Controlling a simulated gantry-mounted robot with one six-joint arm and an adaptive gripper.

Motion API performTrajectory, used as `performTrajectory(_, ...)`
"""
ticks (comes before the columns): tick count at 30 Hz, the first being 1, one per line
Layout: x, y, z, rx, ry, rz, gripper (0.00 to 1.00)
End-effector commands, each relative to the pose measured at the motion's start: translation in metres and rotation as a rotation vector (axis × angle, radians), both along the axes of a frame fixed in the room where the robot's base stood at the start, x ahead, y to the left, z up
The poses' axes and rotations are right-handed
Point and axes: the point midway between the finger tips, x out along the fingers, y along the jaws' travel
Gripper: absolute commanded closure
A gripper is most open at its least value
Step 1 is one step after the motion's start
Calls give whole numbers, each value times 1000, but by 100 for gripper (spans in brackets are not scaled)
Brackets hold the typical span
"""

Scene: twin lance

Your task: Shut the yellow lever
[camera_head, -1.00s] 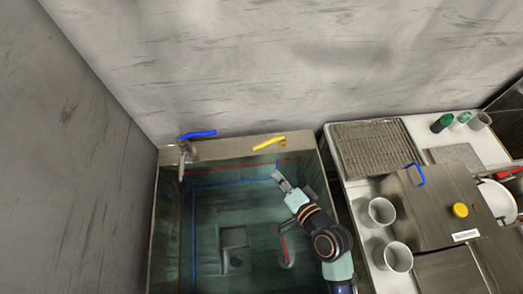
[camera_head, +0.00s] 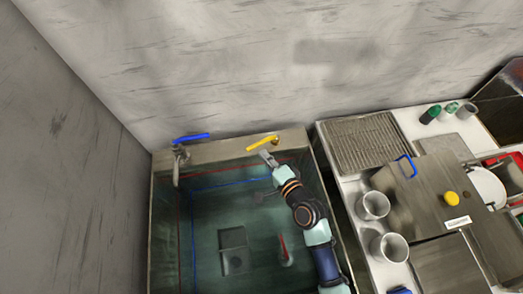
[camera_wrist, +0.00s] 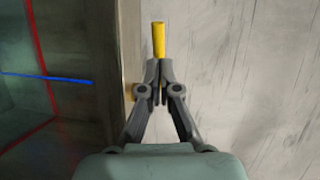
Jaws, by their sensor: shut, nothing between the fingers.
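The yellow lever (camera_head: 262,143) sits on the back ledge of the sink, on the right half, and points left with a slight downward tilt. My gripper (camera_head: 266,156) is just in front of it, below the lever in the head view. In the wrist view, the lever (camera_wrist: 158,40) shows just beyond the tips of my gripper (camera_wrist: 160,68). The fingers are shut and hold nothing. I cannot tell whether the fingertips touch the lever. The base of the lever is hidden behind the fingers in the wrist view.
A blue lever (camera_head: 191,138) stands over a tap (camera_head: 178,165) at the left of the ledge. The deep sink (camera_head: 160,230) lies below my arm. The wall rises behind the ledge.

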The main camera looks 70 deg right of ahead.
Motion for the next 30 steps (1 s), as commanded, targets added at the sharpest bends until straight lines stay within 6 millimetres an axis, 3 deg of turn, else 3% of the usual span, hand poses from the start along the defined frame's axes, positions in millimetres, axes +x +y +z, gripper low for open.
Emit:
performTrajectory(6, 18, -15, -5, 1, -1, 1, 100)
performTrajectory(18, 22, -17, -4, 1, 1, 1, 100)
performTrajectory(24, 46, -29, 0, 1, -1, 3, 100)
performTrajectory(30, 50, -33, -5, 1, -1, 1, 100)
